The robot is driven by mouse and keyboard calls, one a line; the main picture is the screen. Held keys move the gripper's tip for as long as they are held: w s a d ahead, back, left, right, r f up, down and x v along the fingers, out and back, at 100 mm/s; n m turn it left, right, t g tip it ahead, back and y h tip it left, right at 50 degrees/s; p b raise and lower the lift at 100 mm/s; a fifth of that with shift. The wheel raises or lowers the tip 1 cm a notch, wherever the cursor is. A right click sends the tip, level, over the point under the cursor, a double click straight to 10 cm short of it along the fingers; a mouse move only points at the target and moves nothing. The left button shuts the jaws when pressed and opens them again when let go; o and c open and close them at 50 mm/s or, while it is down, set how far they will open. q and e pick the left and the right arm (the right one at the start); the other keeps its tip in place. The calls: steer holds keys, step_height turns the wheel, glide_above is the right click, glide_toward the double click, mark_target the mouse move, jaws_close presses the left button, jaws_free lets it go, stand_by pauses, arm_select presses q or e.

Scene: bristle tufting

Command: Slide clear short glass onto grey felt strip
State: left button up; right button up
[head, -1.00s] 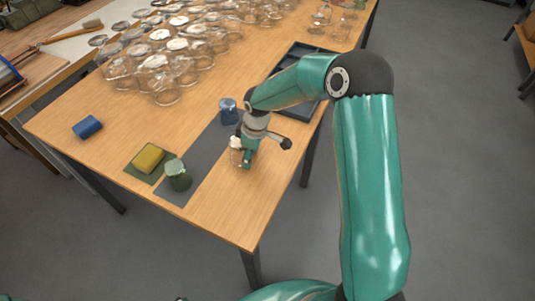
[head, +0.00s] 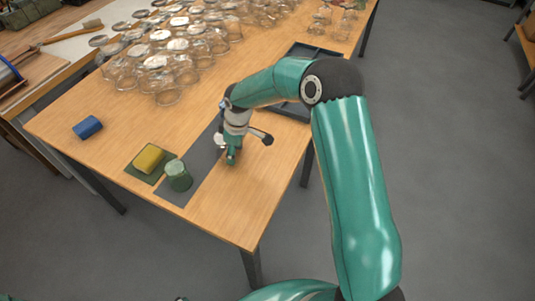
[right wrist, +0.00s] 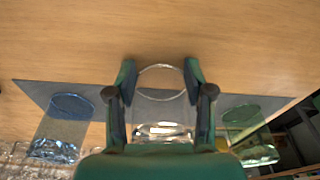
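The clear short glass (right wrist: 160,81) is between the two fingers of my right gripper (right wrist: 160,74) in the right wrist view. A narrow gap shows between the glass rim and each finger, so the gripper looks open around it. The glass overlaps the grey felt strip (right wrist: 98,93); its rim reaches past the strip's edge in that view, and I cannot tell where its foot rests. In the head view my right gripper (head: 232,157) is low at the right edge of the strip (head: 205,160) and mostly hides the glass. My left gripper is not in view.
A blue glass (right wrist: 68,125) and a green glass (head: 178,177) stand on the strip, either side of the clear one. A yellow sponge (head: 149,158) lies on a green mat. A blue roll (head: 87,127) lies left. Many glasses (head: 165,65) fill the back. The front table is clear.

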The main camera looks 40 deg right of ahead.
steer(key=shift+w+a+p, duration=0.2)
steer(key=shift+w+a, duration=0.75)
steer(key=shift+w, duration=0.35)
steer(key=shift+w+a+p, duration=0.2)
steer(key=shift+w+a, duration=0.75)
steer(key=shift+w, duration=0.3)
steer(key=shift+s+d+r, duration=0.45)
steer(key=shift+s+r, duration=0.05)
steer(key=shift+s, duration=0.15)
steer(key=shift+s+d+r, duration=0.45)
steer(key=shift+s+r, duration=0.05)
steer(key=shift+s, duration=0.1)
steer(key=shift+r, duration=0.15)
steer(key=shift+r+p, duration=3.8)
steer(key=shift+r, duration=2.1)
